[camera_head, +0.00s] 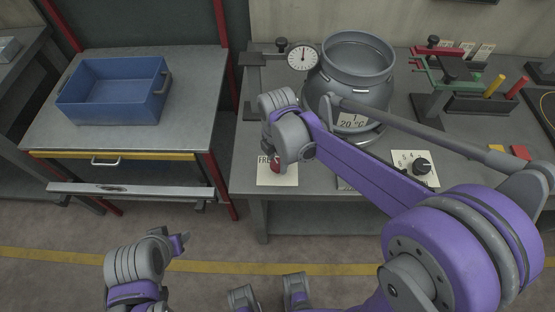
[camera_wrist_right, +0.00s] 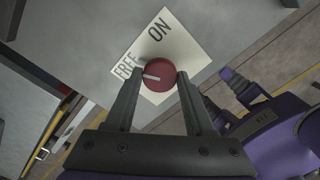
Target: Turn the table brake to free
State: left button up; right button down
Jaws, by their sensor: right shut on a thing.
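The table brake is a dark red round knob (camera_wrist_right: 158,75) on a white card (camera_wrist_right: 184,42) printed FREE and ON. The white mark on the knob points left in the right wrist view, roughly toward the word FREE. My right gripper (camera_wrist_right: 157,88) is shut on the knob, with one finger on each side of it. In the head view the knob (camera_head: 276,166) shows just below my right gripper (camera_head: 274,158), which covers part of the card. My left gripper (camera_head: 182,243) is low at the left, away from the tables; its finger gap is unclear.
A grey pot (camera_head: 352,75) labelled 20 °C stands behind my right arm. A dial gauge (camera_head: 302,57) is left of it. A black knob (camera_head: 422,166) on another card lies to the right. A blue bin (camera_head: 112,108) sits on the left table.

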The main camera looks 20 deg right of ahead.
aim_at(278, 164)
jog(key=shift+n, duration=0.5)
jog(key=shift+c, duration=1.4)
grip_release()
notch_tip(278, 164, up, 11)
jog(key=shift+p, duration=0.45)
jog(key=shift+f, duration=0.1)
